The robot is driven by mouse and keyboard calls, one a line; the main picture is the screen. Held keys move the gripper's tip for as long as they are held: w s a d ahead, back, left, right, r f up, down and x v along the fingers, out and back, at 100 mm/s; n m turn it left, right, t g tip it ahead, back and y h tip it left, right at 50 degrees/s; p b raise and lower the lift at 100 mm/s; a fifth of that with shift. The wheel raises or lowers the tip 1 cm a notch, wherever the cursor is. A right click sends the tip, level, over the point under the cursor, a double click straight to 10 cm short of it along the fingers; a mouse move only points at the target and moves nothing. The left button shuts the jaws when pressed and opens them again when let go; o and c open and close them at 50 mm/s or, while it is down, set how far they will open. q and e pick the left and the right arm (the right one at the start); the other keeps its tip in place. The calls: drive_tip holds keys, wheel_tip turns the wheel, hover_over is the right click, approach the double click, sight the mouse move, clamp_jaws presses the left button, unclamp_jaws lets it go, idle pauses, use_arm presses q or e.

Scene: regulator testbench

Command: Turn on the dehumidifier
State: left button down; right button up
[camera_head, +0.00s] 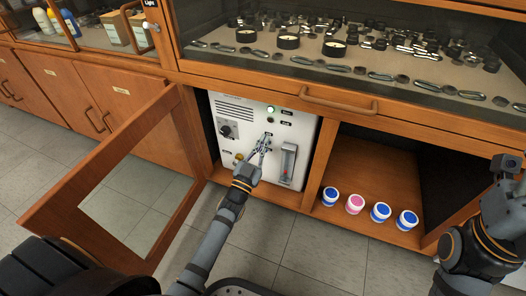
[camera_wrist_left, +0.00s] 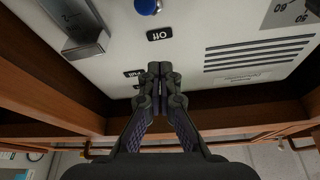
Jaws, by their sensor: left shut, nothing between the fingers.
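The dehumidifier appears to be the white panelled unit (camera_head: 247,112) inside the open cabinet bay. Its front has a green light (camera_head: 270,109), a dark round knob (camera_head: 228,131) and a vertical gauge (camera_head: 288,160). My left gripper (camera_head: 265,144) is shut and empty in front of the middle of the panel. A blue button (camera_wrist_left: 148,6) lies beyond that label, at the image edge. I cannot tell whether the fingertips touch the panel.
A glass-paned wooden door (camera_head: 75,190) stands open left of the unit. The bay to its right holds several capped jars, including a pink one (camera_head: 355,204). A drawer handle (camera_head: 339,103) projects above. My right arm (camera_head: 480,235) is at the right edge.

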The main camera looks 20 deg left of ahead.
use_arm(q)
wheel_tip(320, 180, up, 6)
drive_tip(key=shift+f, duration=0.1)
idle(0.4)
